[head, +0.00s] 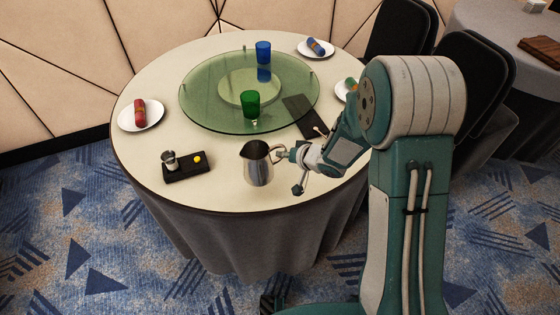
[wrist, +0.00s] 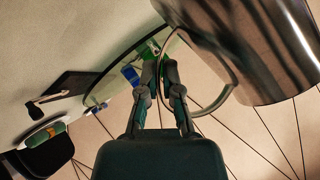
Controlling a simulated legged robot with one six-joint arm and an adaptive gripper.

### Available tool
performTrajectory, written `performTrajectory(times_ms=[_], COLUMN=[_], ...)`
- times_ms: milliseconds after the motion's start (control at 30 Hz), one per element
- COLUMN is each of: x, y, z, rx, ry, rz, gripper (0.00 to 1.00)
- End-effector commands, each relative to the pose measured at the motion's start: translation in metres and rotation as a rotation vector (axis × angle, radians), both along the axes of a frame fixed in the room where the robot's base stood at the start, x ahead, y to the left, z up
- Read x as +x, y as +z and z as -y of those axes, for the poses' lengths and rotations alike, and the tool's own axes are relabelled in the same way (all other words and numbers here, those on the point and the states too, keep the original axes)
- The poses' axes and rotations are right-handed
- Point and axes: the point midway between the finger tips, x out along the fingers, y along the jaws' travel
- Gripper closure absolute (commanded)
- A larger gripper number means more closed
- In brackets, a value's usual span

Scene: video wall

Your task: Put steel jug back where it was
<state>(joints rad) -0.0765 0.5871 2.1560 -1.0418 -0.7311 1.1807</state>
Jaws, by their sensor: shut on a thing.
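The steel jug (head: 258,168) is upright near the front edge of the round table (head: 222,200). Its handle faces right, towards my gripper (head: 288,156). In the wrist view the jug's shiny body (wrist: 250,50) fills the upper right. My gripper (wrist: 164,68) is shut on the jug's handle there. Whether the jug's base touches the table or hangs just above it, I cannot tell.
A dark tray (head: 178,177) with a small metal cup and a yellow item lies left of the jug. Behind stands a green glass turntable (head: 205,105) bearing a green glass (head: 251,107) and a blue glass (head: 263,52). A dark mat (head: 299,106) lies behind right.

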Motion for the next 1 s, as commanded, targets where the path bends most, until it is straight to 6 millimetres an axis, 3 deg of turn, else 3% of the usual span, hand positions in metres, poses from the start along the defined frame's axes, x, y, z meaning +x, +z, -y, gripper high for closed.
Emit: performTrajectory(times_ms=[133, 400, 600, 833, 867, 933, 1000], x=[0.017, 0.032, 0.032, 0.032, 0.031, 0.031, 0.031], y=[-0.021, -0.040, -0.066, -0.069, -0.069, -0.069, -0.069], z=[-0.005, -0.009, -0.009, -0.009, -0.008, -0.009, -0.008], rx=[0.001, 0.001, 0.002, 0.001, -0.001, 0.000, 0.000], ry=[-0.001, 0.000, -0.001, -0.001, -0.001, -0.001, -0.001], rz=[-0.001, 0.000, 0.000, 0.002, 0.001, 0.001, 0.001], gripper=[1.00, 1.00, 1.00, 1.00, 0.89, 0.58, 0.57])
